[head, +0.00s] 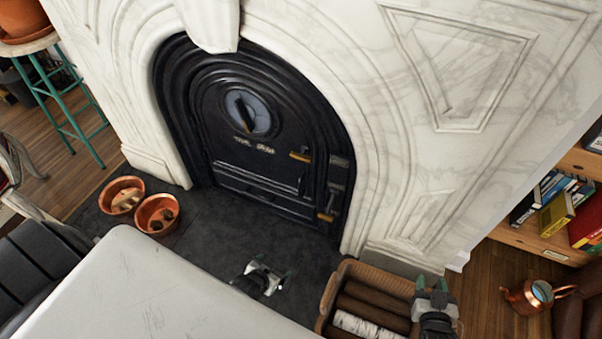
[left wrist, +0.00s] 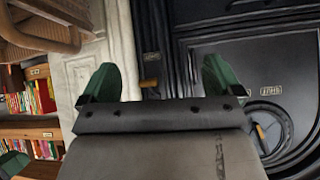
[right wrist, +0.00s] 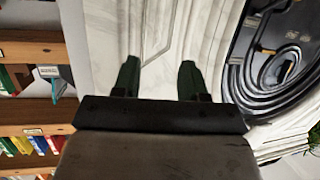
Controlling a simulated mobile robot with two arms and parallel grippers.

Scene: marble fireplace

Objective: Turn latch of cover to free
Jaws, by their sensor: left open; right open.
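The black arched cover (head: 230,150) stands in the marble fireplace with a round glazed vent (head: 248,112). Two brass-ended latch handles show at its right side: an upper one (head: 300,157) and a lower one (head: 326,216). My left gripper (head: 272,272) is open and empty, low in front of the cover, apart from it. In the left wrist view a brass handle (left wrist: 149,84) appears between its green fingers, farther off. My right gripper (head: 434,286) is open and empty above the log basket's right side. The right wrist view shows part of the cover (right wrist: 262,75) at the right.
A basket (head: 358,268) of logs stands on the floor right of the cover. Two copper pots (head: 121,196) sit left on the dark hearth (head: 220,225). A pale surface (head: 150,290) fills the front. A bookshelf (head: 560,240) and copper kettle (head: 522,296) are at right.

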